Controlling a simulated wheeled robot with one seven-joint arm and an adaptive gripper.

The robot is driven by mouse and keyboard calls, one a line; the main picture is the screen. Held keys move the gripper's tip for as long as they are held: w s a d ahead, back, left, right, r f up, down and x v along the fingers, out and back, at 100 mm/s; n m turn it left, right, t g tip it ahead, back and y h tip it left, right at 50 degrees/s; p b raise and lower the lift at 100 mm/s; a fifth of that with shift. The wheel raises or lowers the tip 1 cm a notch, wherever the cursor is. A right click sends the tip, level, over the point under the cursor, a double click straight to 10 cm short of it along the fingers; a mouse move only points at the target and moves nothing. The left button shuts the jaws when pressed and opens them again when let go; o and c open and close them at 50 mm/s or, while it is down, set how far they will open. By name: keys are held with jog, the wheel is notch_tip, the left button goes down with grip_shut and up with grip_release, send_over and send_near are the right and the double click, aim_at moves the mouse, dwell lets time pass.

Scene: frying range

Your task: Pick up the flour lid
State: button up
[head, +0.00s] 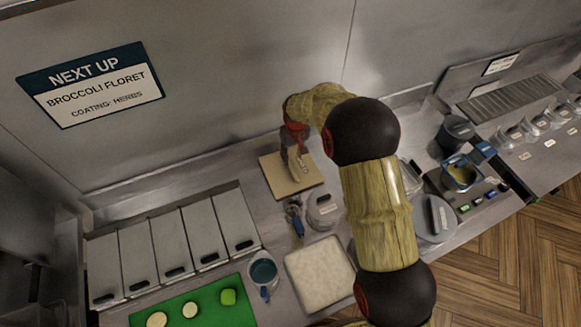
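A round grey lidded container (323,208) with a small dark label stands on the steel counter, left of my arm. A larger round grey lid (432,222) with a dark bar handle lies right of my arm. The writing is too small to tell which is the flour lid. My gripper (297,170) points down over a tan square board (280,183), behind and left of the smaller round container and apart from both round lids. Its fingers are too small and overlapped to show whether they are open or shut.
A blue-handled tool (297,222) and a pale square slab or tray (318,275) are near the round container. A blue cup (263,272), a green mat (205,312) and several lidded bins (202,235) are left.

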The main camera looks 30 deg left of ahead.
aim_at(291, 165)
jog(key=shift+s+a+f, duration=0.2)
jog(key=shift+a+f, duration=0.1)
jog(key=shift+f, duration=0.1)
jog(key=shift+a+f, duration=0.1)
jog(key=shift+f, duration=0.75)
jog(key=shift+w+a+f+p, duration=0.1)
jog(key=shift+w+f+p, duration=0.15)
jog(key=shift+f, duration=0.75)
jog(key=shift+w+f+p, duration=0.2)
jog(key=shift+f+p, duration=0.1)
jog(key=shift+f, duration=0.75)
jog(key=shift+w+a+f+p, duration=0.1)
jog(key=shift+w+f+p, duration=0.15)
jog(key=shift+f, duration=0.75)
jog(key=shift+s, duration=0.1)
jog(key=c, duration=0.4)
grip_shut()
